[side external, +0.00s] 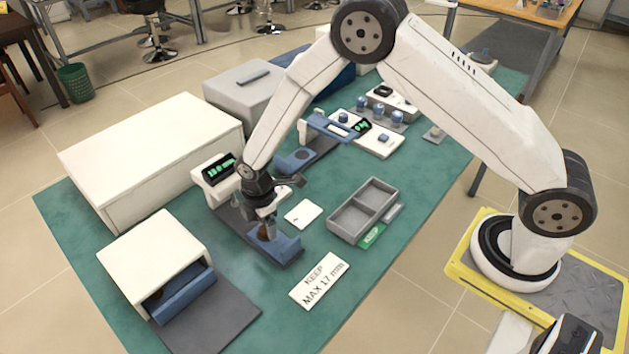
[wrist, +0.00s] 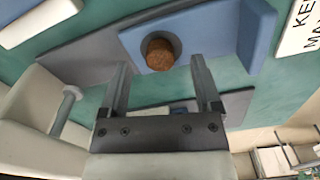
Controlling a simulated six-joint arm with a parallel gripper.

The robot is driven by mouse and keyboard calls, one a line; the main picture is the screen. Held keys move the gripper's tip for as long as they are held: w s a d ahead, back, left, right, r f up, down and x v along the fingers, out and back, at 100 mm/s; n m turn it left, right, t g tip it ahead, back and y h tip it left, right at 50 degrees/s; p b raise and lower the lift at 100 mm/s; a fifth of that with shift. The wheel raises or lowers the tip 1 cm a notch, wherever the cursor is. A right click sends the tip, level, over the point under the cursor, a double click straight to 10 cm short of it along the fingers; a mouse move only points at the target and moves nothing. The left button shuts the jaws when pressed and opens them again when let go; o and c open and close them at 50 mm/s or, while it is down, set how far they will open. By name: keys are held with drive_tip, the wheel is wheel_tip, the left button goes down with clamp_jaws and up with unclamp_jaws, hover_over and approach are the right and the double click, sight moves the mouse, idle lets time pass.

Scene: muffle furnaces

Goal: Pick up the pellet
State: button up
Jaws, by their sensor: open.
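The pellet (wrist: 159,54) is a short brown, speckled cylinder. It stands in a dark round recess of a blue block (wrist: 215,38) in the wrist view. In the side external view, the pellet (side external: 268,231) is a small brown patch under my gripper (side external: 266,220), partly hidden by it. My gripper (wrist: 160,66) is open, with one finger on each side of the pellet in the wrist view. Gaps show between the fingers and the pellet there. I cannot tell how far above the block the fingertips are.
A green digital display (side external: 220,170) stands behind the block. A grey two-compartment tray (side external: 352,238), a white card (side external: 303,214) and a "KEEP MAX 17 mm" sign (side external: 320,281) lie nearby. A white furnace (side external: 155,252) with a blue drawer (side external: 185,294) stands at front left.

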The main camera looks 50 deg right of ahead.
drive_tip(key=shift+f, duration=0.7)
clamp_jaws()
